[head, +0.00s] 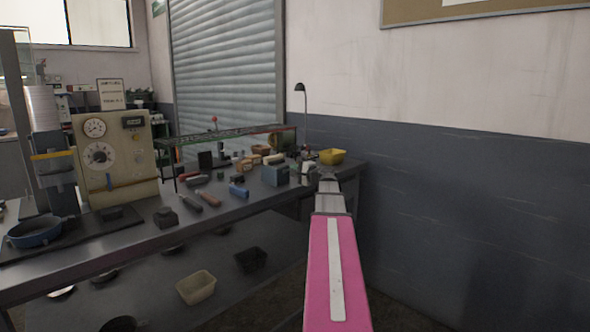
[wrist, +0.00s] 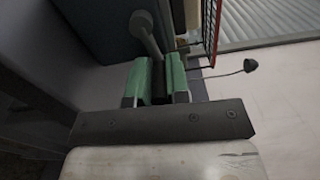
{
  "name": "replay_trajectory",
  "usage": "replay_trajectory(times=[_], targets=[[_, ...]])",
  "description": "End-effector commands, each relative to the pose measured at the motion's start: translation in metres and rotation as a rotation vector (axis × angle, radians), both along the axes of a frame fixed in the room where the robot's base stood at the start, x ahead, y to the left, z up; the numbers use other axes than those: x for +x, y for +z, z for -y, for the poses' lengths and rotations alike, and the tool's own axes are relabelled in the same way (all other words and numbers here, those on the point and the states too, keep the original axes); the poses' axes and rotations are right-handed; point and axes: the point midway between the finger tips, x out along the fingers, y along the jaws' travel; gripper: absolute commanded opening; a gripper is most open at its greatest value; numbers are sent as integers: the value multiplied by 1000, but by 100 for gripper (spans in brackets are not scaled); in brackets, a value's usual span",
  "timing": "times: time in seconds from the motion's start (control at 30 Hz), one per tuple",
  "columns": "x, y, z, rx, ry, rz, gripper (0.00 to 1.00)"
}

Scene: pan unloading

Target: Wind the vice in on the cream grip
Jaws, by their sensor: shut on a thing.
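My gripper (head: 326,178) is at the right end of the workbench, at the end of my pink arm. In the wrist view its two green fingers (wrist: 158,80) are closed around the lower end of a grey lever (wrist: 150,42) with a round end, apparently the vice's handle. The vice's jaws and body are not clear in either view. A small pale piece (head: 308,168) shows just left of my gripper in the head view; I cannot tell whether it is the cream grip or part of the vice.
A blue-grey box (head: 275,175) stands left of my gripper. A yellow bin (head: 332,156) and a desk lamp (head: 301,88) are behind it. Several handles and wooden pieces lie on the workbench (head: 235,207). A beige tester (head: 115,155) stands at the left. The wall closes off the right.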

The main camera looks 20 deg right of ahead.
Motion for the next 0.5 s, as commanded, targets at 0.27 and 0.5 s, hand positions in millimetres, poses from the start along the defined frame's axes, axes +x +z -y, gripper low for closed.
replay_trajectory(times=[0.27,0.5], targets=[[-1,-9,-1,244,4,-83,0],[-1,-16,-2,402,3,-141,0]])
